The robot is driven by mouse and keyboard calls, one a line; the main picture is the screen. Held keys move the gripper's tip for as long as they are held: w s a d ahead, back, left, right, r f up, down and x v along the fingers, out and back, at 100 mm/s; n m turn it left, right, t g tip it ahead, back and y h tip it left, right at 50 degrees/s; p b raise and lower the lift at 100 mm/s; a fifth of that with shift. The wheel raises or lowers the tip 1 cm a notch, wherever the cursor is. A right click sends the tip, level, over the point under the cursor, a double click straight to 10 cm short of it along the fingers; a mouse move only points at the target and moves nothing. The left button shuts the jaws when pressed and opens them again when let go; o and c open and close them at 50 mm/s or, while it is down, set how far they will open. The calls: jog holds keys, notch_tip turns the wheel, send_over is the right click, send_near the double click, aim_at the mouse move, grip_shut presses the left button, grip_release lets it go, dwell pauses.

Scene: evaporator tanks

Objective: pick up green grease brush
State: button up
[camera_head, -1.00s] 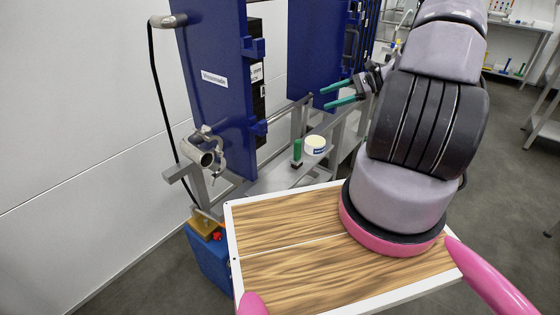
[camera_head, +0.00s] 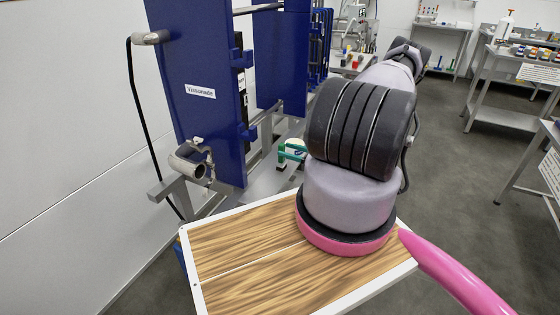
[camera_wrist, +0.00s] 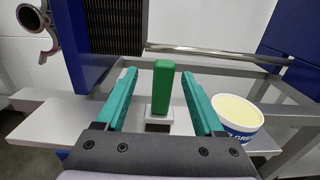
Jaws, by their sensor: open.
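The green grease brush (camera_wrist: 162,90) stands upright in the wrist view, with a green handle on a pale base and dark bristles below. It stands on a light grey shelf. My gripper (camera_wrist: 162,75) has two teal fingers, spread apart, with the brush showing between them and nothing gripped. In the head view my gripper (camera_head: 290,150) is low over the shelf beside the blue frame. The brush is hard to tell from the fingers there, and my arm hides part of that area.
A white tub of pale grease (camera_wrist: 237,115) stands just right of the brush. Blue plates (camera_head: 200,90) and a metal pipe fitting (camera_head: 190,163) rise at the left. A metal rail (camera_wrist: 215,53) runs behind the brush. Benches with small items stand at the right.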

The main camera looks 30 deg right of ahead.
jog(key=x, duration=0.6)
jog(key=shift+w, duration=0.35)
jog(key=shift+c, duration=0.3)
grip_shut()
